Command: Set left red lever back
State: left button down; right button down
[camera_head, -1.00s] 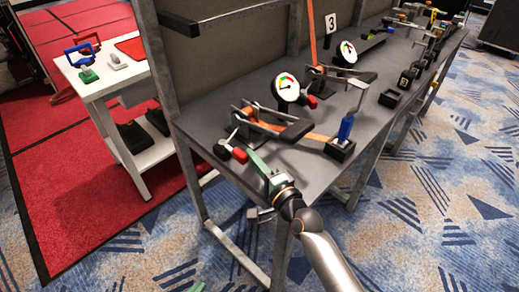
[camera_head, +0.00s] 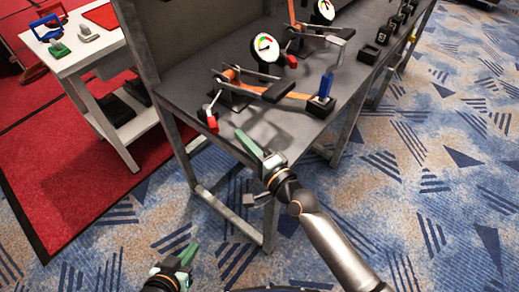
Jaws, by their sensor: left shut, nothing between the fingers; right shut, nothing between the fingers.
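The left red lever (camera_head: 211,121) is at the near left corner of the dark workbench, beside the left strap ratchet (camera_head: 235,88). Its red handle hangs toward the front edge. My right gripper (camera_head: 239,134) has green fingers and is shut and empty. It is just right of and below the red handle in the picture, apart from it. A second red lever (camera_head: 291,60) is further back by the left gauge (camera_head: 265,47). My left gripper (camera_head: 191,251) is low at the bottom of the view, over the carpet, shut and empty.
An orange strap (camera_head: 290,94) runs from the ratchet to a blue-handled block (camera_head: 325,86) on the bench. A second gauge (camera_head: 323,11) stands behind. The patterned carpet in front is clear.

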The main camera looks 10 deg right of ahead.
pick_arm(q)
jog(key=shift+d+r, duration=0.1)
jog(key=shift+r, duration=0.05)
pick_arm(e)
jog(key=v, duration=0.7)
jog(key=shift+s, duration=0.15)
